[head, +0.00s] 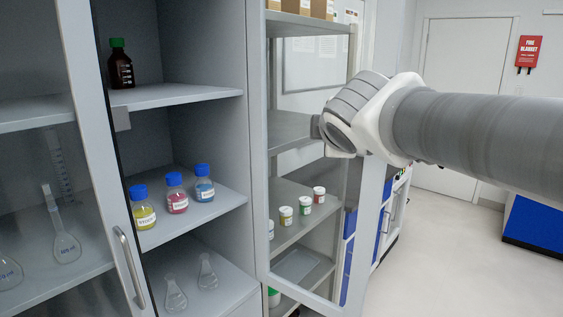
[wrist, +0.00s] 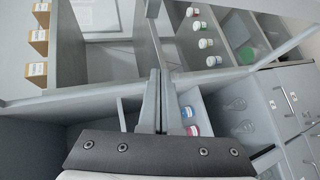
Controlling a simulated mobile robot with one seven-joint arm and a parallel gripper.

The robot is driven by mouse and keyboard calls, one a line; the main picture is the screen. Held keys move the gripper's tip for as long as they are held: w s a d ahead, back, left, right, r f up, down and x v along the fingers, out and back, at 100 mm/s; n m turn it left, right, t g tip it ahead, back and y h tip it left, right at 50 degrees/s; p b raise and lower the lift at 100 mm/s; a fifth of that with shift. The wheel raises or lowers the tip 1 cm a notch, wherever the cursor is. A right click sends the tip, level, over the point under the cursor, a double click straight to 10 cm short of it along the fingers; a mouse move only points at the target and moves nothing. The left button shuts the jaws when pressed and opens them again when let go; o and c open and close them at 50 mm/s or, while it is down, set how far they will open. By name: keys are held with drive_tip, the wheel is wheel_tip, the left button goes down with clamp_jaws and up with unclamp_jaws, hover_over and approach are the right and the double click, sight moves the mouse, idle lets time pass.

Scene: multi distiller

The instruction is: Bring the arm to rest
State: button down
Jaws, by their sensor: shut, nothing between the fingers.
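My arm (head: 470,128) reaches in from the right in the head view, its wrist end beside the glass cabinet door (head: 258,150). In the head view my gripper's fingers are mostly hidden behind the wrist. In the wrist view my gripper (wrist: 155,74) shows its two fingers shut together, with nothing between them. It is in front of the cabinet shelving and touches no bottle that I can see.
The left cabinet holds blue-capped bottles (head: 177,199), a brown bottle (head: 121,70) and glass flasks (head: 66,245). Small jars (head: 304,206) stand on shelves behind the glass. The floor (head: 440,250) at the right is clear. A blue cabinet (head: 535,224) stands at the far right.

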drive_tip(key=s+d+f+m+g, duration=0.2)
drive_tip(key=s+f+m+g, duration=0.2)
drive_tip(key=s+f+m, duration=0.4)
drive_tip(key=s+d+f+m+g, duration=0.3)
drive_tip(key=s+f+m, duration=0.6)
drive_tip(key=s+f, duration=0.4)
drive_tip(key=s+g, duration=0.1)
drive_tip(key=s, duration=0.1)
drive_tip(key=shift+s+d+f, duration=0.2)
drive_tip(key=shift+s+d, duration=0.1)
drive_tip(key=shift+s, duration=0.1)
